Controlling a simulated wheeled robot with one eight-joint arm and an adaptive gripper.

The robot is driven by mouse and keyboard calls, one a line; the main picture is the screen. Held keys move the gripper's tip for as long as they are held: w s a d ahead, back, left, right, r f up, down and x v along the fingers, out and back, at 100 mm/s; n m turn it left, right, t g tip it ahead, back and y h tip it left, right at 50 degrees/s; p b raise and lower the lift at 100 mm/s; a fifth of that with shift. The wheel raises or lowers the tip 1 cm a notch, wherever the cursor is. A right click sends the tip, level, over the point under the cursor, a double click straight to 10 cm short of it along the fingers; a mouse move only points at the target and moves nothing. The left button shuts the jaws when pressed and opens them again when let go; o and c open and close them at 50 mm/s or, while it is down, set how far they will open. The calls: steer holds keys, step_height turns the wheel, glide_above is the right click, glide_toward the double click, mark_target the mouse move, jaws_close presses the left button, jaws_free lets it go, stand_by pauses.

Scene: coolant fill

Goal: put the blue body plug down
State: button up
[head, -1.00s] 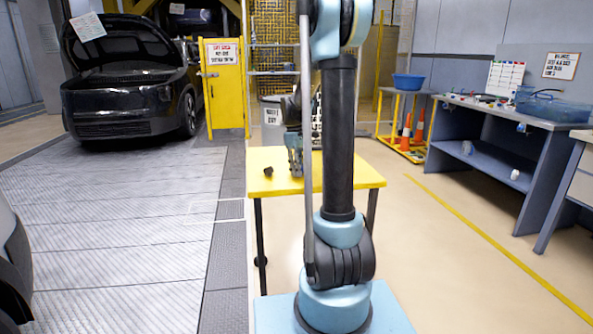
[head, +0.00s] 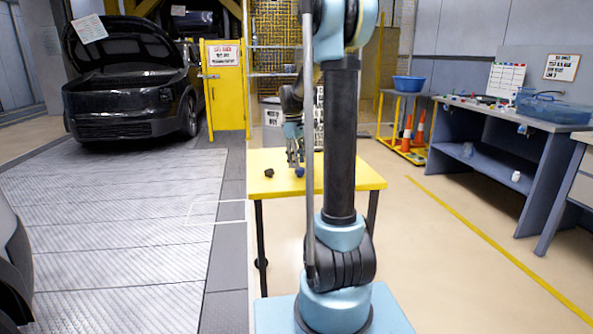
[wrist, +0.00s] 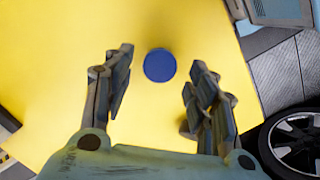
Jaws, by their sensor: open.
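The blue body plug (wrist: 159,65) lies on the yellow table (wrist: 60,60). In the head view the blue plug (head: 299,172) shows on the tabletop (head: 345,178), just below my fingertips. My gripper (wrist: 157,85) is open and empty, with a finger on each side of the plug in the wrist view and clear gaps between. In the head view my gripper (head: 296,158) is above the table, a little over the plug. Part of the tabletop is hidden behind my arm.
A small dark object (head: 269,173) lies on the table left of the plug. A dark car (head: 130,85) with its hood up stands at the back left. A grey workbench (head: 500,125) with a blue bin (head: 552,107) is at the right. The floor right of the table is clear.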

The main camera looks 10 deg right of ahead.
step_height(320, 180, up, 7)
steer(key=s+m, duration=0.2)
steer(key=s, duration=0.8)
steer(key=s+f+m+t, duration=0.1)
steer(key=s+f+m, duration=0.1)
steer(key=s+f, duration=0.3)
steer(key=s+f+m+t, duration=0.1)
steer(key=s+f, duration=0.5)
steer(key=s, duration=0.6)
steer(key=s+f+m+t+y, duration=0.1)
steer(key=s+f+m, duration=0.2)
steer(key=s+f, duration=0.2)
steer(key=s, duration=0.3)
steer(key=shift+s+a+f+m, duration=0.15)
steer(key=shift+a+m, duration=0.25)
